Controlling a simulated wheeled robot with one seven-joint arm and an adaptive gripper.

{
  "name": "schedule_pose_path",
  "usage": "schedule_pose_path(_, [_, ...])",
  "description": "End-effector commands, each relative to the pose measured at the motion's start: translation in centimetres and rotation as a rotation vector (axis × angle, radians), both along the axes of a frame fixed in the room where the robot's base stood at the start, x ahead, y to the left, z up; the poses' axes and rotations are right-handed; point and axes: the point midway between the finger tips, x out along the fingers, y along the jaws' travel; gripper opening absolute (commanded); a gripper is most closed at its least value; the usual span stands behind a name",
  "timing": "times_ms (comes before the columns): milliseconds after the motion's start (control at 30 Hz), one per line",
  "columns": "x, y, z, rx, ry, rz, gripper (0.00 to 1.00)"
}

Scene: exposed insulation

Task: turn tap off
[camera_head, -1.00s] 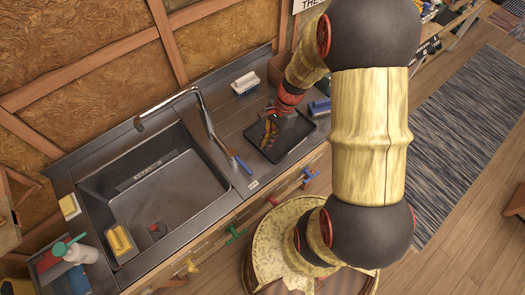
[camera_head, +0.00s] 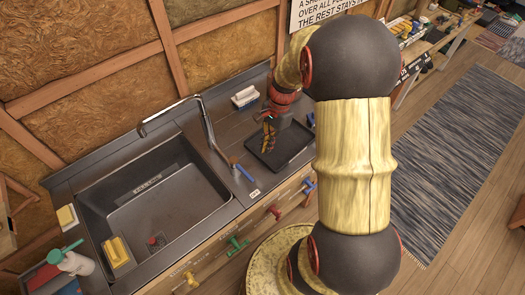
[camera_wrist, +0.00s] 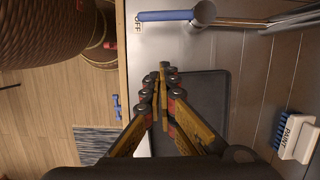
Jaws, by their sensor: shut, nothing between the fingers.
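The tap (camera_head: 206,122) is a tall chrome gooseneck standing at the right side of the dark sink (camera_head: 165,208), with its spout over the basin. I cannot make out any water. Its blue lever (camera_head: 243,172) lies near the counter's front. In the wrist view the blue lever (camera_wrist: 168,15) extends left from a round metal hub, its tip beside an "OFF" label (camera_wrist: 137,23). My gripper (camera_head: 268,142) is over the black tray to the right of the tap, apart from the lever. In the wrist view my gripper (camera_wrist: 162,75) has its yellow fingers together and empty.
The black tray (camera_head: 290,155) lies under my gripper. A yellow sponge (camera_head: 116,250) and a spray bottle (camera_head: 75,262) are at the left. Colored drawer handles (camera_head: 274,211) protrude at the front.

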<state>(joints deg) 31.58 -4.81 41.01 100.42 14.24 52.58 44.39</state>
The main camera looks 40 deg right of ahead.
Motion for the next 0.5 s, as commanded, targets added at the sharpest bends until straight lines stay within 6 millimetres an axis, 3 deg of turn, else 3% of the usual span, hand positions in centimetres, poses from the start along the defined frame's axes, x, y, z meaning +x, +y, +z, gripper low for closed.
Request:
schedule_pose_path(367, [-0.3,1.9,-7.4,0.003,0.003,0.001,0.00])
schedule_pose_path(500, [-0.3,4.1,-6.9,0.000,-0.001,0.002,0.00])
